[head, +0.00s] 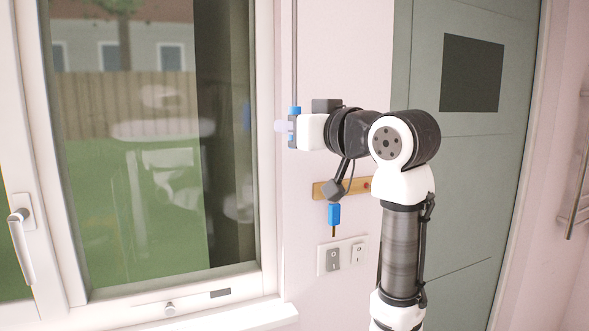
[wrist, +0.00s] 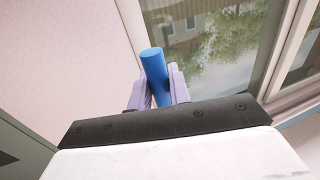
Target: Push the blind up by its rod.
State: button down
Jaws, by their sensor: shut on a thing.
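The blind's rod (head: 295,50) is a thin grey bar that hangs upright beside the window's right frame and leaves the head view at the top. It ends in a blue handle (head: 295,111). My gripper (head: 288,127) is shut around this handle, reaching it from the right. In the wrist view the blue handle (wrist: 153,62) stands between the two pale fingers (wrist: 155,86), its round end sticking out past them. The blind itself does not show in either view.
The window (head: 140,150) is closed, with a white handle (head: 22,245) at far left and a sill below. A wooden rack (head: 325,190) with a blue-handled tool (head: 334,214) and a switch plate (head: 342,255) sit below my wrist. A grey-green door (head: 470,170) stands right.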

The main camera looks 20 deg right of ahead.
aim_at(296, 95)
jog(key=shift+r, duration=2.8)
jog(key=c, duration=1.3)
grip_release()
jog(key=shift+c, duration=0.2)
jog(key=shift+f, duration=0.1)
jog(key=shift+s+d+f, duration=0.1)
jog(key=shift+s, duration=0.2)
jog(key=b+v, duration=0.5)
jog(key=v, duration=0.8)
jog(key=shift+s, duration=0.1)
